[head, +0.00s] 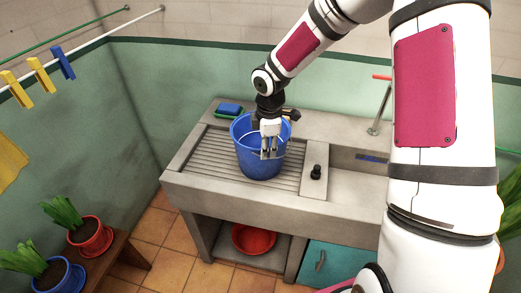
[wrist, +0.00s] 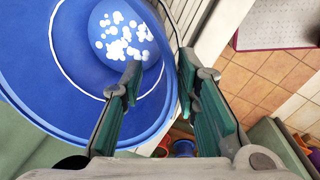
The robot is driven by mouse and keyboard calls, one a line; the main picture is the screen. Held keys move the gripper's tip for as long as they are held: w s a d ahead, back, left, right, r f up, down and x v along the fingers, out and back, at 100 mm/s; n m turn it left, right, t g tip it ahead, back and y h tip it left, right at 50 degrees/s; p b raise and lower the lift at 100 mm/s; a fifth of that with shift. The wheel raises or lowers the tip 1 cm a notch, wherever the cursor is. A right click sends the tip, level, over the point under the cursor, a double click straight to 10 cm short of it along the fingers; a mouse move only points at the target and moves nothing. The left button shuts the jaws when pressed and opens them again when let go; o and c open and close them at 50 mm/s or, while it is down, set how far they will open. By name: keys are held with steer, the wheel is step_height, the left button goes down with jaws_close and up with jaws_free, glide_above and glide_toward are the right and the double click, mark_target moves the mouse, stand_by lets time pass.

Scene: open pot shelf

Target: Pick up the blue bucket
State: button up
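The blue bucket (head: 248,166) stands upright on the ribbed part of the grey concrete sink counter (head: 205,165). My gripper (head: 269,154) points down at the bucket's near side. In the wrist view the bucket (wrist: 62,110) fills the left, with pale spots on its bottom and a thin white line curving inside. My gripper (wrist: 160,78) is open there, its two green-padded fingers apart. One finger is over the bucket's inside and the other is outside, with the rim between them. I cannot tell whether either finger touches the rim.
A blue sponge-like block (head: 229,108) lies behind the bucket. A black knob (head: 316,173) and a tap (head: 378,107) with a red handle stand to the right. A red basin (head: 253,240) sits on the shelf below. Potted plants (head: 90,236) stand on a bench at left.

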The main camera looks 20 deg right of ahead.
mark_target(267, 164)
steer(key=shift+w+f+p, duration=0.1)
steer(key=shift+f+p, duration=0.25)
steer(key=shift+f, duration=2.4)
steer(key=shift+d, duration=0.1)
jaws_close()
